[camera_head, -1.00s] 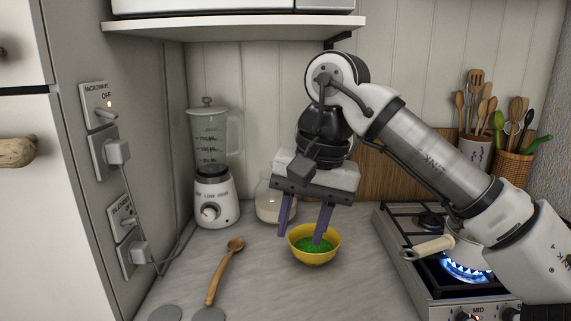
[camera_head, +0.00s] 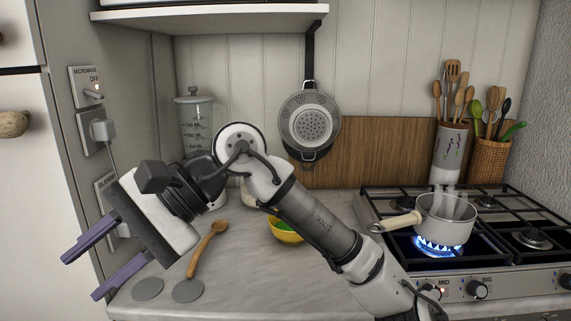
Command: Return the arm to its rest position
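My gripper (camera_head: 92,268) is at the lower left, pointing left and down. Its two purple fingers are apart with nothing between them. It hangs in front of the left wall and the counter's left end. My arm reaches from the bottom right up to a bent joint in front of the blender and then down to the gripper. The yellow bowl (camera_head: 287,237) with green contents stands on the counter, partly hidden behind my arm.
A wooden spoon (camera_head: 204,250) and two grey discs (camera_head: 188,291) lie on the counter. A steaming pot (camera_head: 446,219) sits over a lit blue flame on the stove (camera_head: 500,259). The blender (camera_head: 196,128) is partly hidden by my arm. A colander (camera_head: 310,122) hangs on the back wall.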

